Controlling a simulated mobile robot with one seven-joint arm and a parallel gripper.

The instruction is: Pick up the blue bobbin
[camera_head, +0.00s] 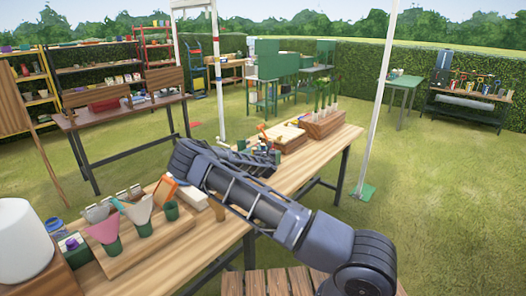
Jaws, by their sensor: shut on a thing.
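My gripper (266,157) is at the far end of my dark arm, low over the middle of the long wooden table (318,160). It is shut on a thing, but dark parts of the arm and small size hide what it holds. I cannot make out a blue bobbin at the gripper. A small round blue thing (55,226) stands at the table's left end, well apart from the gripper; I cannot tell whether it is a bobbin.
A wooden board (155,245) with pink and pale cones in green holders lies front left, near a white rounded object (22,240). A wooden planter (324,124) with tall green stems stands beyond my gripper. A white post (380,95) rises right of the table. Open grass lies right.

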